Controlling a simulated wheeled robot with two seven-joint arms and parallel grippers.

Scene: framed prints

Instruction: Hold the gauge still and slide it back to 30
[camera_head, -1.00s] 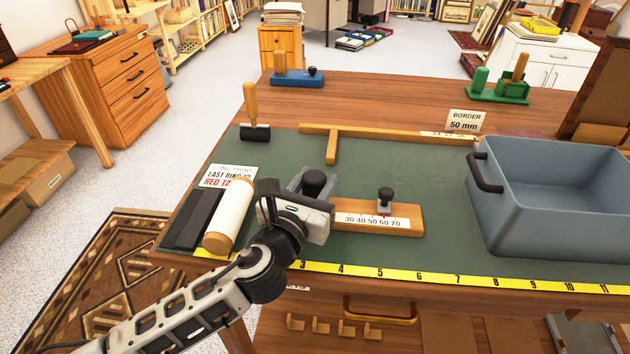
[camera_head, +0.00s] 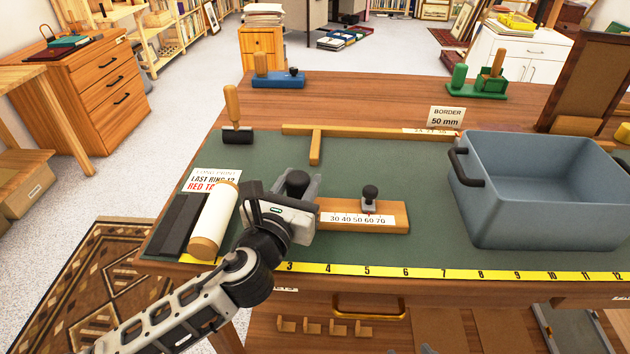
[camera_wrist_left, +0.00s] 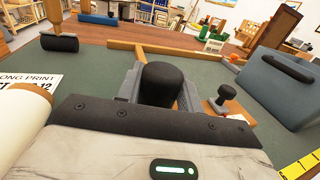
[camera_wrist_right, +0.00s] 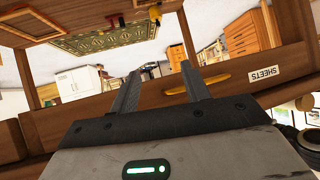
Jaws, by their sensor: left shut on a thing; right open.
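The gauge (camera_head: 395,215) is a wooden bar on the green mat, with a white scale reading 30 to 70. Its slider (camera_head: 370,198), a grey piece with a black knob, stands at about 60. The slider also shows in the left wrist view (camera_wrist_left: 222,99). My left gripper (camera_head: 298,186) is shut on a fixed black knob (camera_wrist_left: 160,84) at the gauge's left end, and its body hides that end. My right gripper (camera_wrist_right: 160,88) is open and empty, seen only in its own wrist view, facing the table's front below the top.
A blue-grey bin (camera_head: 540,205) stands right of the gauge. A white roll (camera_head: 214,220) and black strip (camera_head: 176,224) lie left of my left gripper. A wooden T-square (camera_head: 350,131) lies behind. A yellow ruler (camera_head: 430,272) runs along the front edge. A drawer handle (camera_wrist_right: 205,84) faces my right gripper.

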